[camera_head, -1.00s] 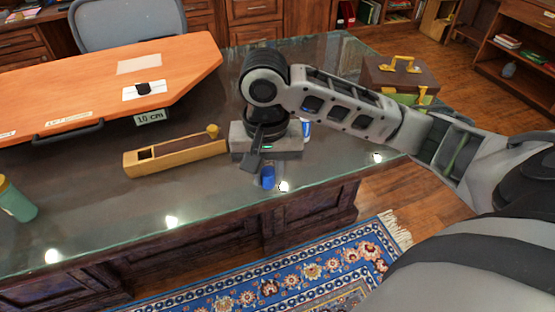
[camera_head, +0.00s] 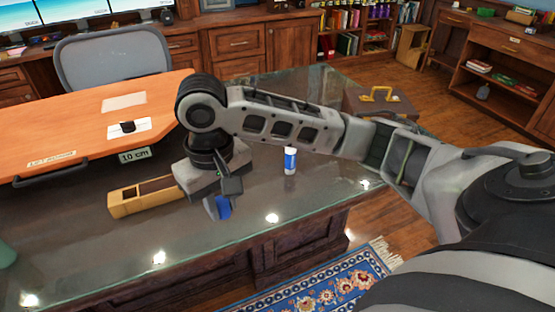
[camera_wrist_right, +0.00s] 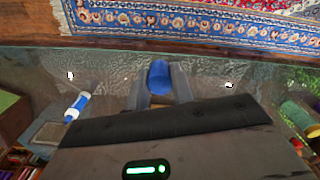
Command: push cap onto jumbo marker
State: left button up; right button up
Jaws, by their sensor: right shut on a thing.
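The blue cap (camera_head: 223,207) is between the fingers of my right gripper (camera_head: 217,205), which is shut on it. In the right wrist view the cap (camera_wrist_right: 159,77) shows between the two grey fingers (camera_wrist_right: 158,92). The jumbo marker (camera_head: 290,160), white with a blue band, stands upright on the glass desk, to the right of my gripper and apart from the cap. It also shows in the right wrist view (camera_wrist_right: 77,107), at the left. My left gripper is not in view.
A yellow wooden box (camera_head: 140,200) lies on the glass desk (camera_head: 320,190) left of my right gripper. An orange board (camera_head: 60,125) is behind it. A brown case (camera_head: 380,103) with a yellow handle is at the back right. The desk around the marker is clear.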

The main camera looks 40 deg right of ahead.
aim_at(290, 154)
jog(key=u, duration=2.5)
jog(key=k, duration=1.65)
jog(key=z, duration=2.55)
jog(key=i, duration=0.5)
jog(key=u, duration=0.1)
